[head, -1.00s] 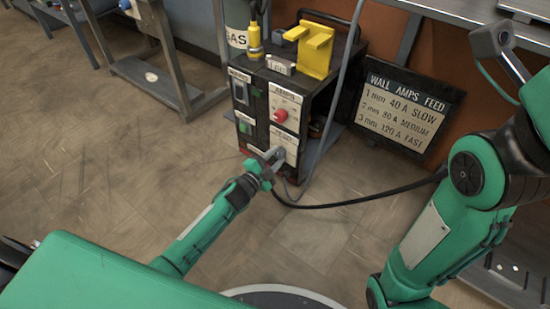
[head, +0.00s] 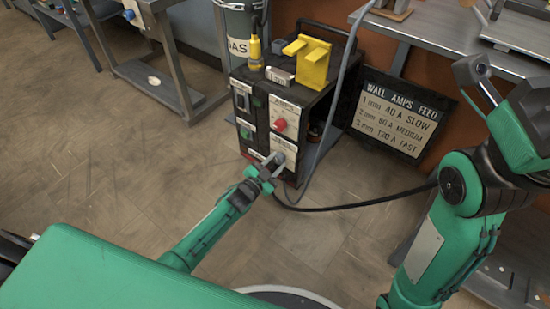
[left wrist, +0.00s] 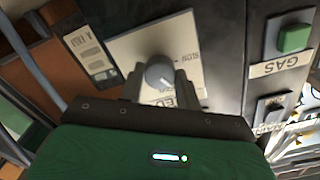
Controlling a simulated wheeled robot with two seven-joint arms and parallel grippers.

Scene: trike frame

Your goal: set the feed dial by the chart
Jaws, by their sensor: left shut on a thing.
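The welder (head: 262,118) is a dark box with a white feed panel low on its front. The grey round feed dial (left wrist: 159,74) shows in the left wrist view. My left gripper (head: 269,162) is shut on this dial, with one finger on each side (left wrist: 160,84). Its pointer setting is too small to read surely. The chart (head: 398,113) reads 1 mm 40 A slow, 2 mm 80 A medium, 3 mm 120 A fast. A small metal piece (head: 280,75) on the welder bears lettering, probably a thickness. My right arm is at the right; its gripper's state is unclear.
A red amps dial (head: 280,125) sits above the feed panel. A green gas switch (left wrist: 294,38) is close beside it. A black cable (head: 350,204) crosses the floor. Open floor lies left.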

